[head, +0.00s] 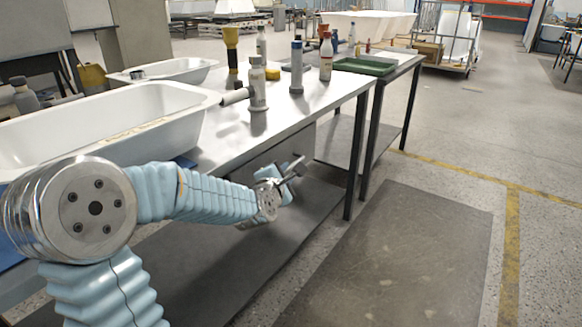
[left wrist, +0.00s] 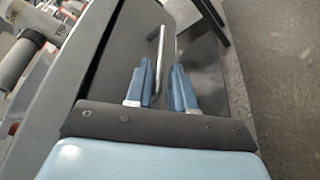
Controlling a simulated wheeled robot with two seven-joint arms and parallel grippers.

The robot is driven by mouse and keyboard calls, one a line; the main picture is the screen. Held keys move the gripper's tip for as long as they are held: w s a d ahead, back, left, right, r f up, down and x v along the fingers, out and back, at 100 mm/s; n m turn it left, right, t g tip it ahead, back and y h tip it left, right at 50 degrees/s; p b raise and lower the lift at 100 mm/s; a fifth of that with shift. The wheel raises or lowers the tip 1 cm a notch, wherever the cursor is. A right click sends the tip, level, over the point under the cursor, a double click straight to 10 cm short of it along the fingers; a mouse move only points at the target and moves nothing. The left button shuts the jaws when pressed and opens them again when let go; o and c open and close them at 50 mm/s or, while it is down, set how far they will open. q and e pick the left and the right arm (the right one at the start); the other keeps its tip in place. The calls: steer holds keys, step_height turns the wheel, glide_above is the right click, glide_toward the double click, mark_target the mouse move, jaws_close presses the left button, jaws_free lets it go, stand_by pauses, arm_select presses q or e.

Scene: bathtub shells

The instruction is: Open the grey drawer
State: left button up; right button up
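The grey drawer (head: 262,162) sits under the top of the metal workbench. Its front looks flush with the bench and closed; my arm hides part of it. In the left wrist view the drawer front (left wrist: 118,58) is a dark grey panel with a bar handle (left wrist: 158,58). My left gripper (head: 292,168) is at the handle. In the left wrist view its blue fingers (left wrist: 165,85) are apart, with the lower part of the bar between them, closer to the left finger. I cannot tell if they touch it. My right gripper is not in view.
The workbench top (head: 330,98) carries several bottles and a white tub shell (head: 100,125). A bench leg (head: 357,155) stands right of the drawer. A lower shelf (head: 290,225) lies below. A dark floor mat (head: 400,250) in front is clear.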

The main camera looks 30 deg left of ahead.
mark_target(288, 170)
arm_select(q)
steer(key=shift+x, duration=2.4)
steer(key=shift+c, duration=0.5)
jaws_close()
